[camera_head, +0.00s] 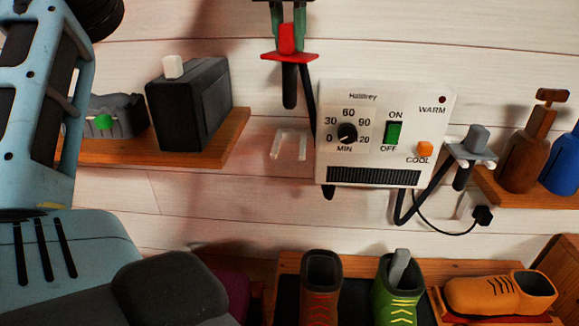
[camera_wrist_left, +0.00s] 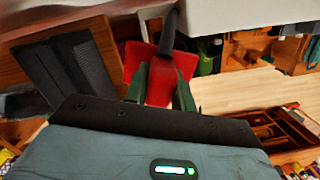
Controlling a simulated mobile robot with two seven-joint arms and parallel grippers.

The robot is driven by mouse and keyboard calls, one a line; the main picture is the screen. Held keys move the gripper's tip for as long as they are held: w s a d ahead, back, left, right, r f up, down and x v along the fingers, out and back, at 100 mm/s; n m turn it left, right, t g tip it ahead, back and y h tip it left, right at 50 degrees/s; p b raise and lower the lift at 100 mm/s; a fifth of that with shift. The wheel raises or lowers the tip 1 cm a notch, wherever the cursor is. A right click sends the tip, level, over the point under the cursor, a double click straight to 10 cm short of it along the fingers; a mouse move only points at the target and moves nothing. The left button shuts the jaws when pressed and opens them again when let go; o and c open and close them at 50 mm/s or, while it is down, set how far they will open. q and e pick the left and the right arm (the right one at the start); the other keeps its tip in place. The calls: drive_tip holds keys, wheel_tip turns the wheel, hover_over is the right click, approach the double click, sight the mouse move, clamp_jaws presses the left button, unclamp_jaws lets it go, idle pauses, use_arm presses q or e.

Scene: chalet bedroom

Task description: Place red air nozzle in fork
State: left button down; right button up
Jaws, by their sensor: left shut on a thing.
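The red air nozzle (camera_head: 287,40) is at the top of the head view, with a red flange and a dark tube end pointing down. My left gripper (camera_head: 287,12) is shut on it with green fingers. In the left wrist view the red nozzle (camera_wrist_left: 146,62) sits between the fingers (camera_wrist_left: 158,82). A black hose runs from the nozzle to the white dryer box (camera_head: 431,158). The pale, empty fork (camera_head: 289,140) sticks out from the wall left of the dryer, lower in the picture than the nozzle. My right gripper is not in view.
A grey nozzle (camera_head: 477,139) sits in a holder right of the dryer. A wooden shelf (camera_head: 222,139) at left holds a black box (camera_head: 190,105). Shoes stand below, including a green boot (camera_head: 398,285).

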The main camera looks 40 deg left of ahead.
sight(284, 55)
use_arm(q)
wheel_tip(284, 55, down, 18)
drive_tip(key=shift+r, duration=0.15)
idle(0.6)
drive_tip(key=c, duration=1.2)
unclamp_jaws()
drive_tip(key=shift+o, duration=0.2)
drive_tip(key=r, duration=0.4)
drive_tip(key=s+r, duration=0.1)
drive_tip(key=r, duration=0.7)
drive_tip(key=shift+s+d, duration=0.2)
